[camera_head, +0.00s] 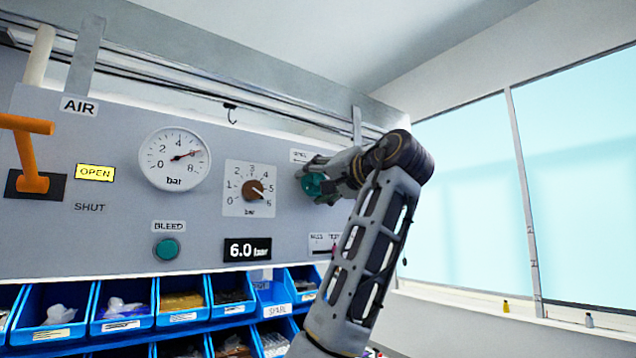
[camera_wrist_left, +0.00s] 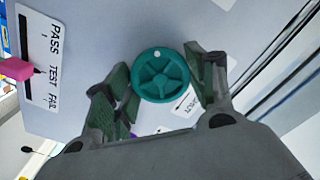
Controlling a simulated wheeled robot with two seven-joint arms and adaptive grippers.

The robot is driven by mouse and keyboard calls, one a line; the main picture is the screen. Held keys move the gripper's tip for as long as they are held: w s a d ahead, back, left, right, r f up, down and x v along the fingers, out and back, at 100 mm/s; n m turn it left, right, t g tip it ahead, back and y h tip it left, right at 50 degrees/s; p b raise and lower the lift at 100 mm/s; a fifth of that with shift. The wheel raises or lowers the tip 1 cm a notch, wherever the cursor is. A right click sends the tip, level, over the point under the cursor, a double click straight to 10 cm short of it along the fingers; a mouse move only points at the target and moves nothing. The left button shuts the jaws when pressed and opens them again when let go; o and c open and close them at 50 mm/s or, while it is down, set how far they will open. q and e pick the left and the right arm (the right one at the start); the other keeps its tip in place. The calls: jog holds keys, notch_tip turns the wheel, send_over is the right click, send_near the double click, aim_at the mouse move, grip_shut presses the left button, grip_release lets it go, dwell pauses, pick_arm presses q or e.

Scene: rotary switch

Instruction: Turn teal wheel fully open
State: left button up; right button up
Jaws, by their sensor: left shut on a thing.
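The teal wheel (camera_head: 314,184) is on the right part of the grey panel in the head view, partly hidden by my left gripper (camera_head: 318,181). In the left wrist view the teal wheel (camera_wrist_left: 161,75) shows its spokes and a white dot near the top of its rim. The fingers of my left gripper (camera_wrist_left: 160,88) stand on either side of the wheel and are shut on its rim. A white label is partly hidden beside the wheel. My right gripper is not in view.
The panel carries a round gauge (camera_head: 174,159), a brown knob (camera_head: 253,190), a 6.0 bar display (camera_head: 247,249), a teal bleed button (camera_head: 166,249) and an orange lever (camera_head: 30,155). Blue bins (camera_head: 121,309) sit below. A pink pointer (camera_wrist_left: 17,69) is left of the wheel.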

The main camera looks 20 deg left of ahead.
pick_arm(q)
jog(key=n, duration=0.6)
jog(key=shift+w+f+p, duration=0.1)
jog(key=shift+f+p, duration=0.15)
jog(key=shift+p, duration=0.1)
jog(key=shift+n+p, duration=0.4)
jog(key=shift+n, duration=2.3)
jog(key=o, duration=1)
jog(key=shift+r, duration=0.1)
jog(key=shift+d+r, duration=0.1)
jog(key=shift+d, duration=0.1)
jog(key=v, duration=1.2)
jog(key=shift+a, duration=0.15)
